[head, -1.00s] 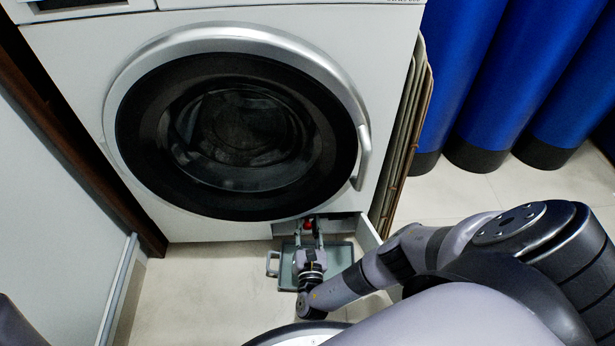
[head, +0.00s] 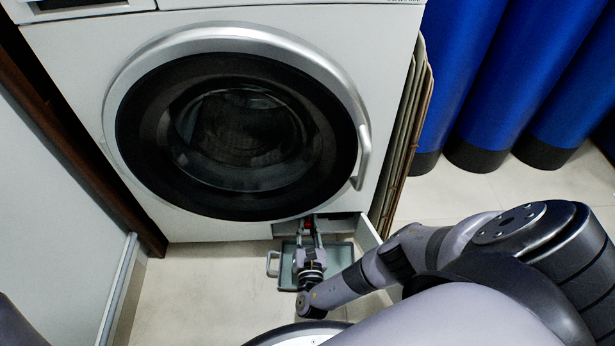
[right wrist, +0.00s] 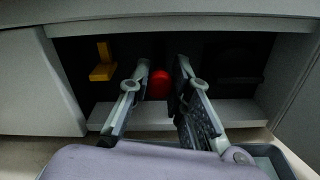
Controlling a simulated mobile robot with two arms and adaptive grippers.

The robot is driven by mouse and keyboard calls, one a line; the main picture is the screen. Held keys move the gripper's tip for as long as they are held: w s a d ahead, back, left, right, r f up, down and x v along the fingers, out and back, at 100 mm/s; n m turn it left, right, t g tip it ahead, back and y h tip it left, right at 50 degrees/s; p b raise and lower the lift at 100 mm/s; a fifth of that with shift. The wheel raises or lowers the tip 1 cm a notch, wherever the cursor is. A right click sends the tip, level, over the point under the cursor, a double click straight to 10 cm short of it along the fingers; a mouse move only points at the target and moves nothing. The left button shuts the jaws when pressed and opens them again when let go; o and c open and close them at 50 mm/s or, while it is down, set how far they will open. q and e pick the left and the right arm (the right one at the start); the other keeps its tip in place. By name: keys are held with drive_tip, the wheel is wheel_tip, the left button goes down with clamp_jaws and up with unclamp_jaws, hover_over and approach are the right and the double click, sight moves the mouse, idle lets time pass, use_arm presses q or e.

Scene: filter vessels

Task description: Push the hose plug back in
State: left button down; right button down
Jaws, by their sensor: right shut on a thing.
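The red hose plug (head: 308,222) sits in the open service recess at the bottom of the washing machine (head: 200,218). In the right wrist view the round red plug (right wrist: 159,83) shows between my two fingertips, against the dark recess. My right gripper (head: 310,228) reaches into the recess from the front and is shut on the plug; its fingers also show in the right wrist view (right wrist: 162,76). The hose behind the plug and the plug's seat are hidden in the dark. My left gripper is not in view.
A grey tray with a handle (head: 287,281) lies on the floor under my right gripper. The recess's flap (head: 368,236) stands open at the right. A yellow part (right wrist: 103,68) is inside the recess at left. Blue cylinders (head: 490,110) stand far right.

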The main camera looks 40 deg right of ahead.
sight(307, 223)
drive_tip(key=x, duration=0.2)
drive_tip(key=shift+w+d, duration=0.35)
drive_tip(key=shift+w, duration=0.1)
drive_tip(key=c, duration=1.4)
unclamp_jaws()
